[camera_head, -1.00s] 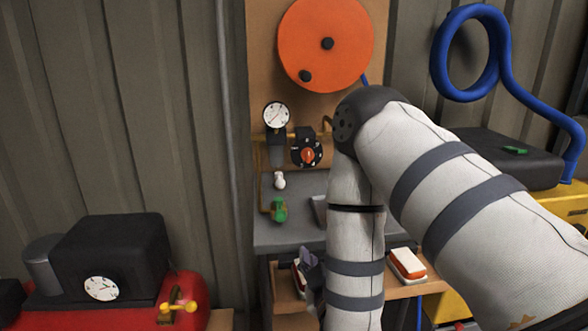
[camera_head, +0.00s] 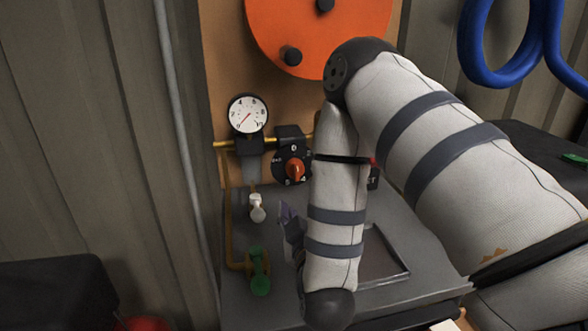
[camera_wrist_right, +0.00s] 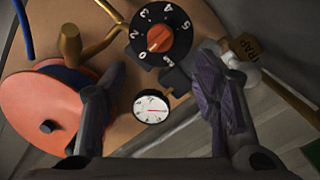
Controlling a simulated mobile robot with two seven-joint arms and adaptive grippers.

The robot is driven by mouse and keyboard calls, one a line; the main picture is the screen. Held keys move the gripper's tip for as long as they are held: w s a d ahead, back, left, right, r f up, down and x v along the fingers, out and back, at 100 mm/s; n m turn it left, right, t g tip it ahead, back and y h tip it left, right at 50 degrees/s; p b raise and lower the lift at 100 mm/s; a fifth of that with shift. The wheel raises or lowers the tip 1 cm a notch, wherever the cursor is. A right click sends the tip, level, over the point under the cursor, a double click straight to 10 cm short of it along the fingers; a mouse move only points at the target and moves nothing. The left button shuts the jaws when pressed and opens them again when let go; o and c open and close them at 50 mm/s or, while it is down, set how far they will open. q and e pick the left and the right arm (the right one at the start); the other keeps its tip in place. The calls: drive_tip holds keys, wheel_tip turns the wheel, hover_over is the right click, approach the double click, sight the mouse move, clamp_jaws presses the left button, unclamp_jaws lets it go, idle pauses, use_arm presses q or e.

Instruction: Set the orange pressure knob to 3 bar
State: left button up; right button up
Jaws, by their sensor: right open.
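The orange pressure knob (camera_head: 295,169) sits on a black numbered dial on the panel, left of my right forearm. My left gripper is not in view.
A white pressure gauge (camera_head: 248,114) is left of the knob. An orange disc (camera_head: 318,30) hangs above. A grey bench (camera_head: 420,262) lies under the panel; a blue hose (camera_head: 480,50) hangs right.

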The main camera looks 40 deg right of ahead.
sight(296, 173)
drive_tip(key=x, duration=1.1)
drive_tip(key=shift+f+b, duration=0.15)
drive_tip(key=shift+b, duration=0.2)
drive_tip(key=shift+w, duration=0.1)
drive_tip(key=c, duration=1.2)
